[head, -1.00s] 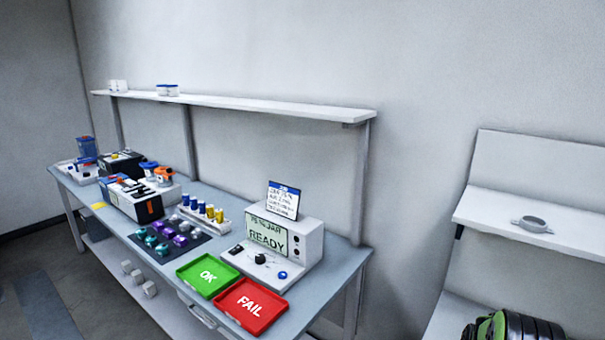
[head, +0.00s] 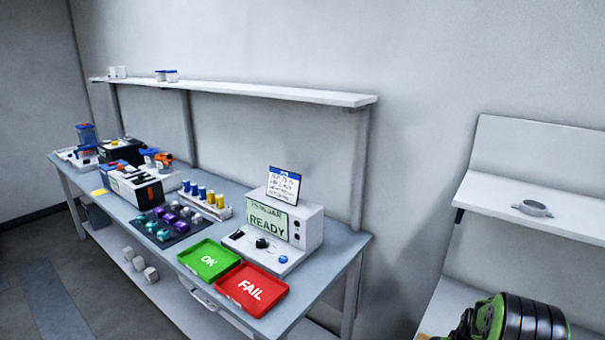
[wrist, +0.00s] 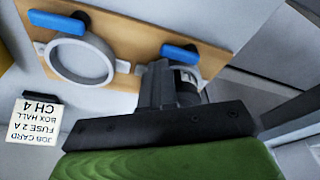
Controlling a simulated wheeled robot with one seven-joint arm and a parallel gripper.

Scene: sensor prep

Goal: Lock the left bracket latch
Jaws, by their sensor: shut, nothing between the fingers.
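In the wrist view, a tan wooden board (wrist: 125,30) carries two blue latches. One blue latch (wrist: 57,22) lies at the left over a grey ring bracket (wrist: 82,62), whose middle is empty. The other blue latch (wrist: 180,54) sits to the right, over a second bracket mostly hidden behind my gripper. My gripper (wrist: 168,82) is dark and shut, in front of that second bracket. A dark round part with pale marks (wrist: 187,80) shows beside the fingers. I cannot tell whether the fingers touch anything. The printing is upside down here, so which latch is the left one is unclear.
A job card (wrist: 35,120) lies left of my gripper. In the head view, a workbench (head: 335,255) holds a green OK tray (head: 209,259), a red FAIL tray (head: 251,288) and a READY tester (head: 310,230). A grey ring (head: 533,208) rests on the right shelf (head: 490,205).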

